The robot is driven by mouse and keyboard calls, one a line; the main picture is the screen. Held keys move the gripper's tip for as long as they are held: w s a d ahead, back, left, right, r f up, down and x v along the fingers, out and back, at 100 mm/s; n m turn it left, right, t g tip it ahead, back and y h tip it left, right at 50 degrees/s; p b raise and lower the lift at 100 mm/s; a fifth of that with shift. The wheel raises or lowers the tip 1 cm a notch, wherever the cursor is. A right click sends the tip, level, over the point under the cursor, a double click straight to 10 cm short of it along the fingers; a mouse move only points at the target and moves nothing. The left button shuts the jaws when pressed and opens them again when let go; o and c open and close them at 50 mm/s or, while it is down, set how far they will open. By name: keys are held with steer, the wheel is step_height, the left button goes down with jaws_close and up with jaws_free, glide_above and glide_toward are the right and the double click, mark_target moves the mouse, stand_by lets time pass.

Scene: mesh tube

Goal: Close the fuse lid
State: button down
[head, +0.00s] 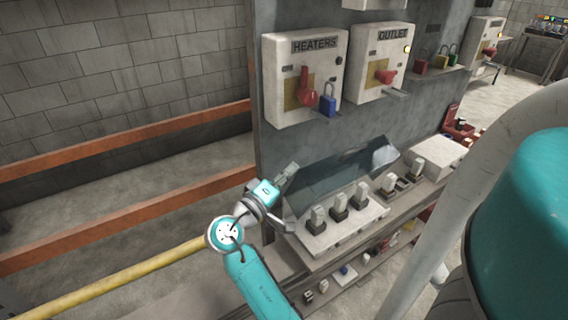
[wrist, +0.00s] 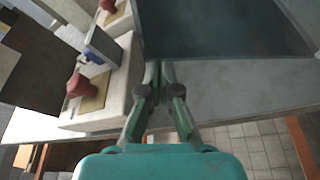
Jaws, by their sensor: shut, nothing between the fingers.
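The fuse lid (head: 338,168) is a dark, see-through panel, raised and tilted behind the fuse box (head: 330,238). Several pale fuses with dark bases, one of them a fuse (head: 339,207) in the front row, stand uncovered in front of it. My gripper (head: 290,171) is shut and empty, close to the lid's left end in the head view. In the wrist view, my gripper (wrist: 160,68) points at the lower left edge of the dark lid (wrist: 225,30). I cannot tell whether the fingertips touch it.
The HEATERS box (head: 303,75) with a red knob and blue padlock (head: 328,104) hangs above the lid, beside the OUTLET box (head: 377,62). A shelf below the fuse box holds small parts. Orange rails (head: 120,150) and a yellow rail (head: 160,262) run at the left.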

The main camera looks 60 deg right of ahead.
mark_target(309, 195)
steer(key=s+a+f+m, duration=0.1)
steer(key=m, duration=0.1)
steer(key=s+a+f+m+g, duration=0.1)
steer(key=s+f+m, duration=0.1)
steer(key=s+a+f+m+g+h, duration=0.1)
steer(key=s+m, duration=0.1)
steer(key=shift+s+a+f+m, duration=0.15)
steer(key=shift+s+f+m, duration=0.05)
steer(key=shift+f+m, duration=0.2)
steer(key=s+a+f+m+g, duration=0.1)
steer(key=s+f+m+g, duration=0.1)
steer(key=f, duration=0.7)
steer(key=shift+s+a+f+m, duration=0.2)
steer(key=shift+s+a+m, duration=0.3)
steer(key=shift+m, duration=0.3)
